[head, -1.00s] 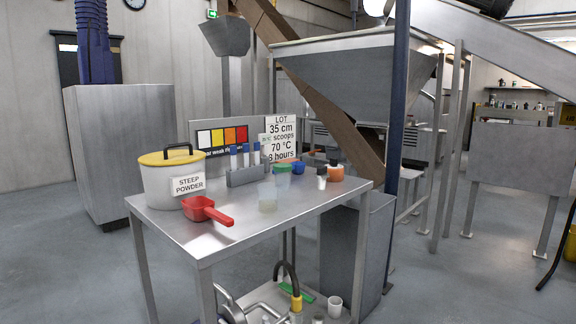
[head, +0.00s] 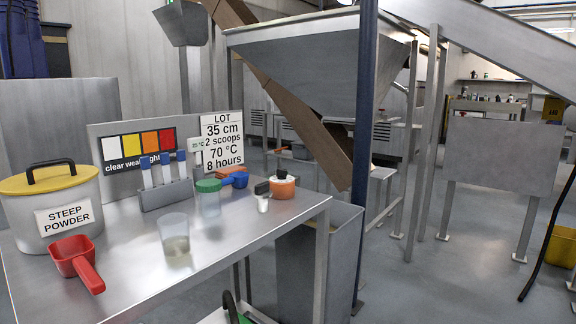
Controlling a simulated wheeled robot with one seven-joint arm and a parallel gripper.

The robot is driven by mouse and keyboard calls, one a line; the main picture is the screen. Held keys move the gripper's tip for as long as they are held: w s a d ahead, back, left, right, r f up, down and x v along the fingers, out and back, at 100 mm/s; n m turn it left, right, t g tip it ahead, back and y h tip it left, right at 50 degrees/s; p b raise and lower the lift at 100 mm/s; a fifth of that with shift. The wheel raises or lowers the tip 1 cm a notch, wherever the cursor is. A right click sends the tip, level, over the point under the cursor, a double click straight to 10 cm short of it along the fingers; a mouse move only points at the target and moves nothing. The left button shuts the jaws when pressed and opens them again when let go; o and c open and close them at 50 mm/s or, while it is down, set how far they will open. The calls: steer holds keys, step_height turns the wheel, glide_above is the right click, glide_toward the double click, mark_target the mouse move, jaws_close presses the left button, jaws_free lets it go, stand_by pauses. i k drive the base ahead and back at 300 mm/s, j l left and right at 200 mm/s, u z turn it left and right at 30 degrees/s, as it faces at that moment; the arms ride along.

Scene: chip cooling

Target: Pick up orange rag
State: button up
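A small flat orange item (head: 231,170), perhaps the orange rag, lies at the back of the steel table (head: 130,290). It is partly hidden behind a blue scoop (head: 236,181) and a green-lidded clear jar (head: 208,198), so I cannot be sure it is cloth. An orange bottle (head: 283,187) with a white top stands to its right, with a dark-topped white item (head: 262,197) beside it. My gripper is not in view.
A yellow-lidded pot (head: 22,215), a red scoop (head: 76,262), a clear cup (head: 174,234) and a tube rack (head: 167,194) stand on the table. A blue post (head: 362,150) rises past its right end. Open floor (head: 450,275) lies to the right.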

mark_target(222, 174)
steer(key=i+l+z, duration=0.4)
steer(key=i+z, duration=0.75)
steer(key=i, duration=0.15)
steer(key=i+u, duration=0.2)
steer(key=i, duration=0.2)
steer(key=i+l+u, duration=0.25)
steer(key=i+j, duration=0.1)
